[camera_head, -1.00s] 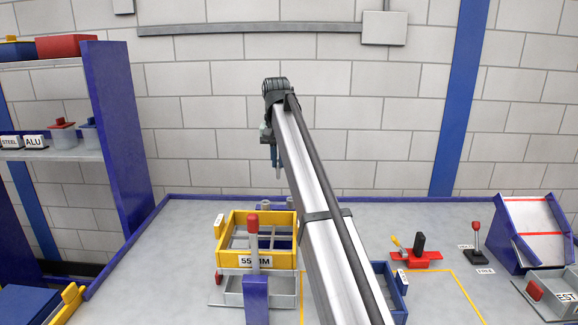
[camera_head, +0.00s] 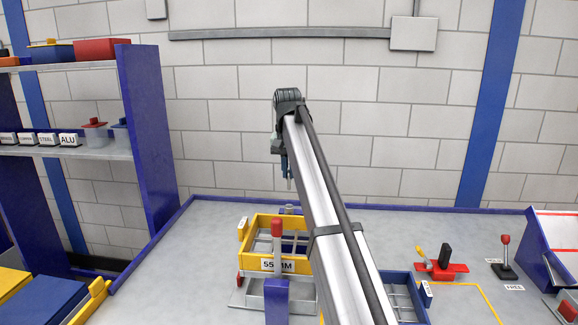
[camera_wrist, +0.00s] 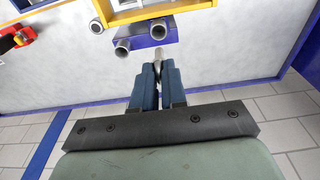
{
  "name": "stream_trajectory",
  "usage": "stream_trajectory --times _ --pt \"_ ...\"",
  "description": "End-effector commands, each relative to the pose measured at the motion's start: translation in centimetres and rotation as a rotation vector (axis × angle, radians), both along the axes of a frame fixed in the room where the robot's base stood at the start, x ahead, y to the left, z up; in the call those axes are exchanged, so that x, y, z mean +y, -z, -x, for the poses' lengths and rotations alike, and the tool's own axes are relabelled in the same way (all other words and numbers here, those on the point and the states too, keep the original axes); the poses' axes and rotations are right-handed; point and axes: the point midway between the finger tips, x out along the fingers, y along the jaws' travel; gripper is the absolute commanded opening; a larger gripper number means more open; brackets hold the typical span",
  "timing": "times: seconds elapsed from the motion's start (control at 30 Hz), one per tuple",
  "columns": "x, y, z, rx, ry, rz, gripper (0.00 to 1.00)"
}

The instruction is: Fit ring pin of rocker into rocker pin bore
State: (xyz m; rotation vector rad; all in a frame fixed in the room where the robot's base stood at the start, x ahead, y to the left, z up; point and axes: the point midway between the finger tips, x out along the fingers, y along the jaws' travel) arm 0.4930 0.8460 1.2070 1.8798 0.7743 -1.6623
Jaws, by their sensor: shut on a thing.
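My gripper (camera_wrist: 158,84) is shut on a slim grey metal pin (camera_wrist: 158,58), which I take for the ring pin. In the head view my gripper (camera_head: 286,165) hangs above the back of the bench, and the pin's end (camera_head: 290,185) points down. A blue block (camera_wrist: 145,38) with several grey round tubes stands beside the yellow frame. One tube's open bore (camera_wrist: 158,32) lies just beyond the pin in the wrist view. The pin looks apart from the block. I cannot tell which part is the rocker. The block's tubes (camera_head: 290,209) show partly behind the yellow frame in the head view.
The yellow frame (camera_head: 252,235), labelled 55 MM, has a red-knobbed lever (camera_head: 277,228) in front. A blue divided bin (camera_head: 403,290) and a red clamp-like tool (camera_head: 441,268) are to the right. A shelf post (camera_head: 147,140) stands left.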

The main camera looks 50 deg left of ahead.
Motion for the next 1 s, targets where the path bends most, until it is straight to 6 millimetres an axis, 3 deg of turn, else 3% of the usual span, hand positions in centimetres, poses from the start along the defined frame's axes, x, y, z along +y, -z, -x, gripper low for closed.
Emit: stream_trajectory --times 0.5,1.0 --pt "0.0 3.9 0.0 0.000 0.000 0.000 0.00" --pt "0.0 4.3 0.0 0.000 0.000 0.000 0.00"
